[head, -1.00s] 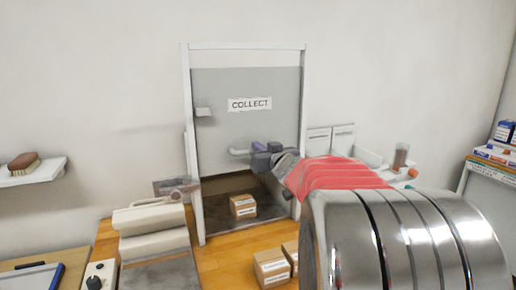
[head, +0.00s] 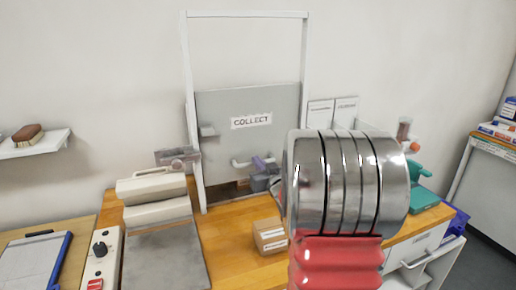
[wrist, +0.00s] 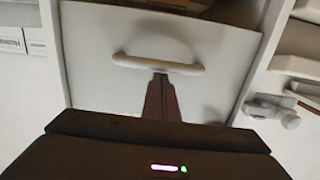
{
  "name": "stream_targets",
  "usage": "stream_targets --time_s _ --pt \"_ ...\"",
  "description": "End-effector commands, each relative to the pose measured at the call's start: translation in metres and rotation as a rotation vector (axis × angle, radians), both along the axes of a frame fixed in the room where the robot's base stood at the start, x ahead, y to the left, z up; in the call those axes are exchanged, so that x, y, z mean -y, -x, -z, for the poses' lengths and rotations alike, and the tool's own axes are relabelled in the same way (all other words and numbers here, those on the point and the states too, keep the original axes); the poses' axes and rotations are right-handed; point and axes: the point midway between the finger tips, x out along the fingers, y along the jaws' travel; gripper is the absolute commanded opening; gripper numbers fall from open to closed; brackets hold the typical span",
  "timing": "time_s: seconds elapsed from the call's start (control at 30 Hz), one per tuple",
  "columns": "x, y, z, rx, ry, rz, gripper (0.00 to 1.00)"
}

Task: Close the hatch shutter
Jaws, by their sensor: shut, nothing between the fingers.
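The hatch shutter (head: 222,135) is a grey panel with a COLLECT sign, in a white upright frame (head: 189,110). It is low in the frame, with a narrow dark gap under its bottom edge. My gripper (head: 266,172) is at the handle's right part in the head view, partly hidden by my arm. In the wrist view my gripper (wrist: 160,78) is shut and empty, its tips at the handle's middle; contact is unclear.
A cardboard box (head: 270,236) stands on the wooden counter (head: 228,240) before the hatch. A cream roller-like device (head: 155,205) stands left of it. A wall shelf (head: 40,146) with a brush is far left. A teal object (head: 418,180) is at the right.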

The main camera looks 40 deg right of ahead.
Motion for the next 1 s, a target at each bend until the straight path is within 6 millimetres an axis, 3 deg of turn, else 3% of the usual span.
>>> stream_targets --time_s 0.1,0.33,0.77,1.0 --pt "0.001 0.001 0.016 -0.003 -0.003 0.003 0.0" --pt "0.001 0.001 0.025 -0.002 0.0 0.003 0.0" --pt "0.002 0.001 0.022 0.0 0.0 0.003 0.0" --pt "0.0 0.003 0.003 0.001 0.003 0.002 0.0"
